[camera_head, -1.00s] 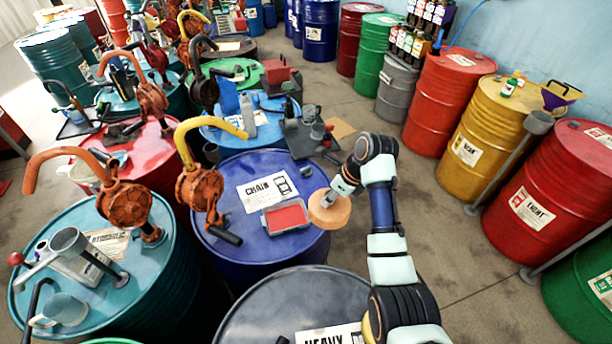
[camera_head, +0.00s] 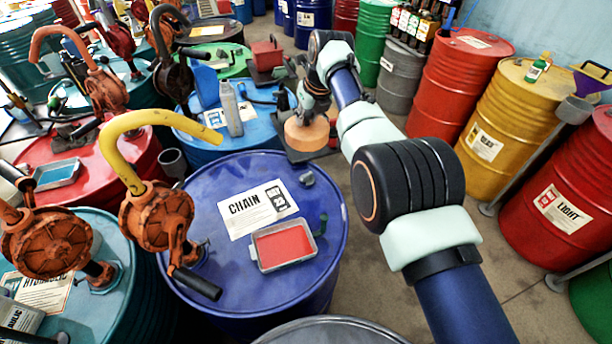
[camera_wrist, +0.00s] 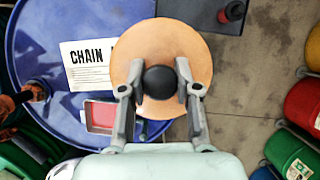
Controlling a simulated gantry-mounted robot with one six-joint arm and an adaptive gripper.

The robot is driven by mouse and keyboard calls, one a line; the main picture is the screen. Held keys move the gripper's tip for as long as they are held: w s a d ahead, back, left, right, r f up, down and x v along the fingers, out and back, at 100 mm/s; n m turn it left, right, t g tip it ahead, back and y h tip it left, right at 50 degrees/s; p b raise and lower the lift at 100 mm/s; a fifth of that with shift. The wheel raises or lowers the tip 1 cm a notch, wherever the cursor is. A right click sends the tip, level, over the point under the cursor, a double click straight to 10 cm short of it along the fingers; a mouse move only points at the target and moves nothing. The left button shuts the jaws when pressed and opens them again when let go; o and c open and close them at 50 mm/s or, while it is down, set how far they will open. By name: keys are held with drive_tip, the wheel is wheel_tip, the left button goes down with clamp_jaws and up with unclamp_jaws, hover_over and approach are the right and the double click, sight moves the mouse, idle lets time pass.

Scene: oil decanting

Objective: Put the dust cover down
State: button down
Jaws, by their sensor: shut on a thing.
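The dust cover (camera_head: 306,136) is a round, tan disc with a black knob (camera_wrist: 160,82) on top. My gripper (camera_wrist: 160,90) is shut on the knob, with one finger on each side. In the head view my gripper (camera_head: 312,105) is above the disc, near the right edge of the light-blue drum (camera_head: 190,140). A dark grey plate (camera_wrist: 205,12) shows beyond the cover in the wrist view. In the head view the cover overlaps this plate; whether they touch, I cannot tell. The cover hides much of the plate.
The blue CHAIN drum (camera_head: 230,185) carries a label and a red-filled tray (camera_head: 284,246). A yellow-handled pump (camera_head: 157,218) stands at its left. A grey bottle (camera_head: 231,110) stands on the light-blue drum. Open floor lies to the right, before the red drum (camera_head: 450,90).

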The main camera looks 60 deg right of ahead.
sight(318, 143)
wheel_tip(318, 143, down, 18)
drive_tip(key=b, duration=0.6)
drive_tip(key=shift+b, duration=0.35)
drive_tip(key=shift+f, duration=0.1)
drive_tip(key=shift+f+b, duration=0.5)
drive_tip(key=shift+f, duration=0.05)
drive_tip(key=c, duration=0.8)
unclamp_jaws()
drive_tip(key=p+v, duration=0.8)
drive_tip(key=v, duration=0.5)
drive_tip(key=shift+w+r, duration=0.15)
drive_tip(key=shift+r, duration=0.05)
